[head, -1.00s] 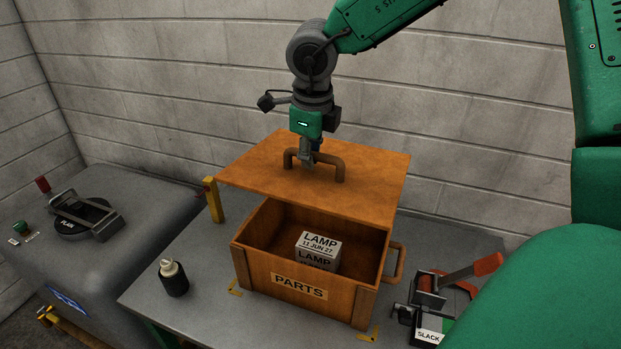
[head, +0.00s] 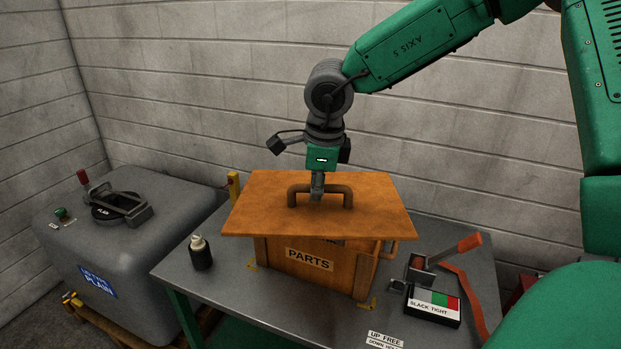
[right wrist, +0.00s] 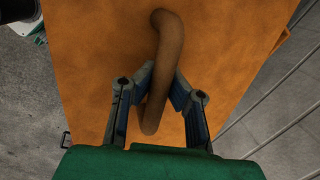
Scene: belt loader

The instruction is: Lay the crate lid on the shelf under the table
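The crate lid (head: 260,212) is a flat orange-brown wooden board with a brown bar handle (head: 347,189). My right gripper (head: 317,197) is shut on the handle, and the lid hangs roughly level above the crate (head: 345,271). In the right wrist view, the fingers (right wrist: 158,100) stand on both sides of the handle, over the lid (right wrist: 85,70). The lid hides the crate's opening and most of its inside. Under the grey table (head: 215,295), a green surface (head: 232,332) shows at the bottom edge; I cannot tell whether it is the shelf. My left gripper is out of view.
A black bottle (head: 201,256) stands left of the crate. A red-handled tool (head: 425,274) and a "SLACK TIGHT" block (head: 434,308) lie to its right. A grey tank (head: 130,270) stands left of the table, and a yellow post (head: 234,187) stands behind the lid's left side.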

